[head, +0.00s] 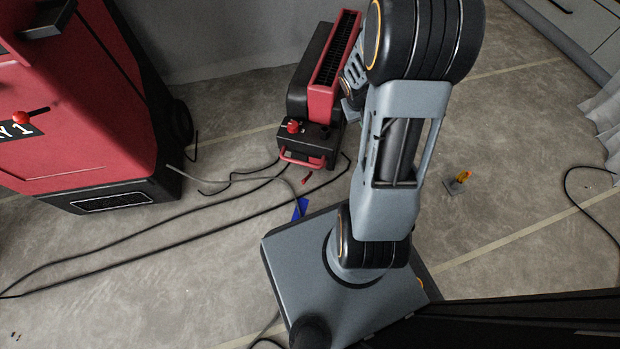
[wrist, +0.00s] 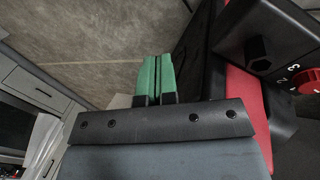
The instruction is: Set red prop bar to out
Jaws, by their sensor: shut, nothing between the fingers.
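A red and black blower-like machine (head: 325,75) stands on the floor at upper centre in the head view. A red U-shaped bar (head: 301,160) crosses its low front end; I take this for the prop bar. A small red piece (head: 306,179) shows just below it on the floor side, and I cannot tell if it is joined. In the wrist view the machine's edge (wrist: 240,88) is at right, with a red dial and numbers; the bar is not clearly visible there. My gripper (wrist: 155,78) has green fingers pressed together, empty, left of the machine. My arm hides it in the head view.
A large red and black machine (head: 80,110) stands at left. Black cables (head: 190,220) run across the floor. A small grey block with an orange part (head: 458,182) lies at right. Grey drawers (wrist: 35,85) show at left in the wrist view. The floor at lower left is mostly clear.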

